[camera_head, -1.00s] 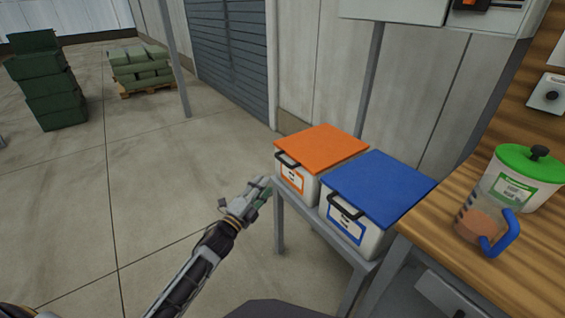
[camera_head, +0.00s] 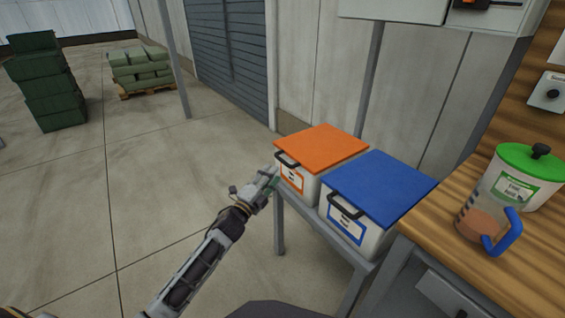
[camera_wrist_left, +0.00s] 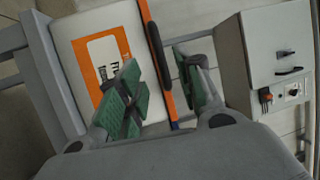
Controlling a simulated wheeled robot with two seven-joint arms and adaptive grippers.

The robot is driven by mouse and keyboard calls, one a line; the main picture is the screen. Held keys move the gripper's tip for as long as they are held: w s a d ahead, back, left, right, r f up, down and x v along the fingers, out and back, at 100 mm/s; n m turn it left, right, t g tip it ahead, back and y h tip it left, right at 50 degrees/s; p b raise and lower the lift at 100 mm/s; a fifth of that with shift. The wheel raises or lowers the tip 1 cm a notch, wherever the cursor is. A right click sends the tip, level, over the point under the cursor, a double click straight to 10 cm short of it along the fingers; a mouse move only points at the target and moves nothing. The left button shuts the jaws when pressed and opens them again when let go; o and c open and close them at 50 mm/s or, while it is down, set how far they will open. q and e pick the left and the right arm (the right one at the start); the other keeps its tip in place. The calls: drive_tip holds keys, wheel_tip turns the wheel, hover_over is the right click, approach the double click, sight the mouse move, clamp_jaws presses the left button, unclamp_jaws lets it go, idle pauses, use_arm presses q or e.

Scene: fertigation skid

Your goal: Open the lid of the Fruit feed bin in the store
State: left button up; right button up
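The Fruit feed bin (camera_head: 300,178) is a white box with an orange label, a closed flat orange lid (camera_head: 322,143) and a black handle (camera_head: 288,161) on its front. In the left wrist view its label (camera_wrist_left: 103,60) partly reads "Fr". My left gripper (camera_head: 270,178) is just in front of and slightly below that handle. In the left wrist view the green-padded fingers of my left gripper (camera_wrist_left: 163,86) are spread apart, with the black handle (camera_wrist_left: 158,56) showing beyond the gap, not gripped. My right gripper is not in view.
A blue-lidded bin (camera_head: 375,188) stands right beside it on the same grey metal stand (camera_head: 325,226). A wooden bench (camera_head: 440,225) with a jug (camera_head: 478,222) and a green-lidded tub (camera_head: 528,160) is at the right.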

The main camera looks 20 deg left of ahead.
sight(282, 160)
use_arm(q)
drive_tip(key=b+x, duration=0.1)
drive_tip(key=x, duration=0.6)
drive_tip(key=shift+w+d, duration=0.1)
drive_tip(key=shift+w, duration=0.3)
drive_tip(key=shift+w+r, duration=0.1)
drive_tip(key=shift+w, duration=0.15)
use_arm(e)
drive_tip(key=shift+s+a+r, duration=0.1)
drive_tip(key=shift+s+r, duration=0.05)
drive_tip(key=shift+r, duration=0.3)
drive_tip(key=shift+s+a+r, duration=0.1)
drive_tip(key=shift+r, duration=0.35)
use_arm(q)
drive_tip(key=c, duration=0.7)
clamp_jaws()
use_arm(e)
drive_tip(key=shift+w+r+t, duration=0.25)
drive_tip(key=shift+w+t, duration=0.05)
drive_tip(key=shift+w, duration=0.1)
